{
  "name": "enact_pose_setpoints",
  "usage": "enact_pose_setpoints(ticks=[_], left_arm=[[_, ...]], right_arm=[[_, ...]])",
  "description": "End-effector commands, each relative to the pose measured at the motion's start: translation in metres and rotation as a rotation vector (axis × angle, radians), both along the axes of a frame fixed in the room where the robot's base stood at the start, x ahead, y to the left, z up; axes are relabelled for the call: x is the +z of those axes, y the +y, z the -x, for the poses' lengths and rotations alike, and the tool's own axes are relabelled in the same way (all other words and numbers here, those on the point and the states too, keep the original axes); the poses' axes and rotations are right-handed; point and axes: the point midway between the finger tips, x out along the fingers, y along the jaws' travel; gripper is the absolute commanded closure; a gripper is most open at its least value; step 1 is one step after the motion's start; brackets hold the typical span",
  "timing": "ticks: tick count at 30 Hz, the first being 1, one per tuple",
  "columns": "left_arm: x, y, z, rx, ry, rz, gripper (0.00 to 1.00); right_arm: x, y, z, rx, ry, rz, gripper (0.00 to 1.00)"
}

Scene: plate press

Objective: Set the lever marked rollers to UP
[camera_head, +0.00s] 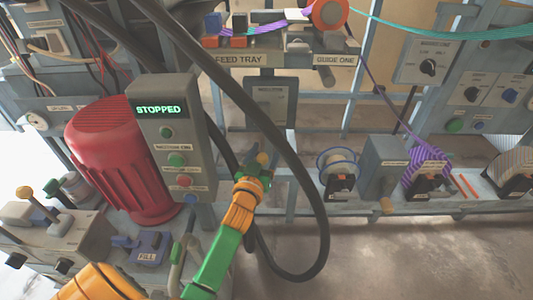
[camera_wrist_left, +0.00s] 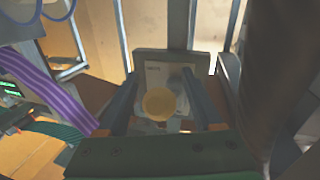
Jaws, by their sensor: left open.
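A round yellow knob (camera_wrist_left: 158,104) shows in the left wrist view between my two fingers, in front of a pale plate (camera_wrist_left: 170,75) whose lettering is too small to read. My left gripper is open, with a finger on each side of the knob. I cannot tell whether the fingers touch it. The lever's shaft is mostly hidden, and I cannot read a rollers mark. My right gripper is out of view.
A grey control box (camera_head: 168,130) reading STOPPED and a red motor (camera_head: 115,150) stand left of my gripper. A thick black hose (camera_head: 318,190) loops close on its right. Other levers (camera_head: 40,205) stand at far left. Spools (camera_head: 338,170) line the right bench.

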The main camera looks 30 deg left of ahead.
Motion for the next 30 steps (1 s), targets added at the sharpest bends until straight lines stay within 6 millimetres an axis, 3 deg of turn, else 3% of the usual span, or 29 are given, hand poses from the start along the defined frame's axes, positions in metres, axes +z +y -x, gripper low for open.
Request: enact_pose_setpoints(ticks=[5, 12, 13, 30], left_arm=[[0.0003, -0.0001, -0.0003, 0.0, 0.0, 0.0, 0.33], [0.0001, -0.0002, -0.0002, 0.0, 0.0, 0.0, 0.95], [0.0, -0.0002, -0.0001, 0.0, 0.001, 0.0, 1.0], [-0.0001, -0.0002, 0.0, -0.001, 0.001, 0.0, 1.0]], right_arm=[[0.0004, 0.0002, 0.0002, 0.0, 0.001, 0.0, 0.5], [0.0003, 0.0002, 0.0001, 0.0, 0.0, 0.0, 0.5], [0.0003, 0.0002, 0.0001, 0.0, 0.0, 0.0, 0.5], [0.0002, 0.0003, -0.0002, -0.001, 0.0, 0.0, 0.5]])
